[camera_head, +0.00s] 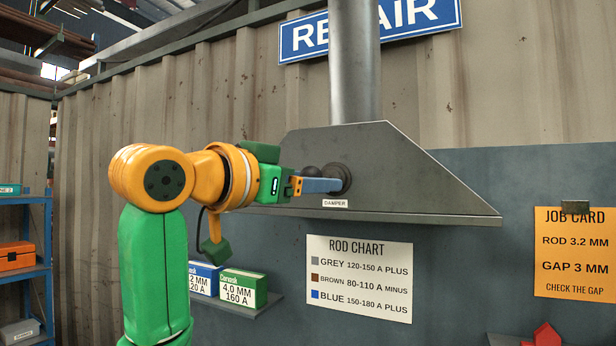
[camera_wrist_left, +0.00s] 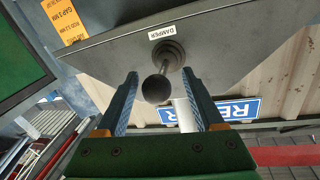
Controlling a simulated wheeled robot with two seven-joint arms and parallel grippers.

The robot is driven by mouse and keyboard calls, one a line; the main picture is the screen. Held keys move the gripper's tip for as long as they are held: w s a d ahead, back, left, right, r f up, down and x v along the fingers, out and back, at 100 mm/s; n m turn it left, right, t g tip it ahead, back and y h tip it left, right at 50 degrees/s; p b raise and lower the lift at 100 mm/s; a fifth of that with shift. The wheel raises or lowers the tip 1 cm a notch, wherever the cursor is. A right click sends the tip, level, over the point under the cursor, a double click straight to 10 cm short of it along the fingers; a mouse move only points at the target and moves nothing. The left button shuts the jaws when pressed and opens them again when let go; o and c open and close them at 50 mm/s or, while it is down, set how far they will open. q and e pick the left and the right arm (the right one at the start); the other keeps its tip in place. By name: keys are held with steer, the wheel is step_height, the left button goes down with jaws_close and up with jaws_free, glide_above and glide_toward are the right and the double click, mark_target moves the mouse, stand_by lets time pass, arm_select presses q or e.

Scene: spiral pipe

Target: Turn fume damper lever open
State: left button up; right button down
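The damper lever has a dark round knob (camera_wrist_left: 156,89) on a short rod, coming out of a round boss (camera_wrist_left: 170,55) on the grey fume hood. In the head view the knob (camera_head: 308,173) shows just above my gripper's blue finger, and the boss (camera_head: 338,178) is partly behind the fingertip. My left gripper (camera_head: 336,185) reaches in from the left at the hood's front. In the left wrist view the gripper (camera_wrist_left: 160,74) is open, with one finger on each side of the knob and a visible gap to each. My right gripper is in neither view.
The hood (camera_head: 410,180) has a protruding lower lip, with a DAMPER label (camera_head: 335,203) below the lever. A pipe (camera_head: 354,60) rises above it. A rod chart (camera_head: 359,278) and a shelf with rod boxes (camera_head: 244,288) are below. A job card (camera_head: 575,252) hangs at right.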

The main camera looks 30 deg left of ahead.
arm_select(q)
steer(key=shift+s+d+r, duration=0.15)
steer(key=shift+s+d, duration=0.1)
jaws_close()
steer(key=shift+r, duration=0.1)
stand_by(0.8)
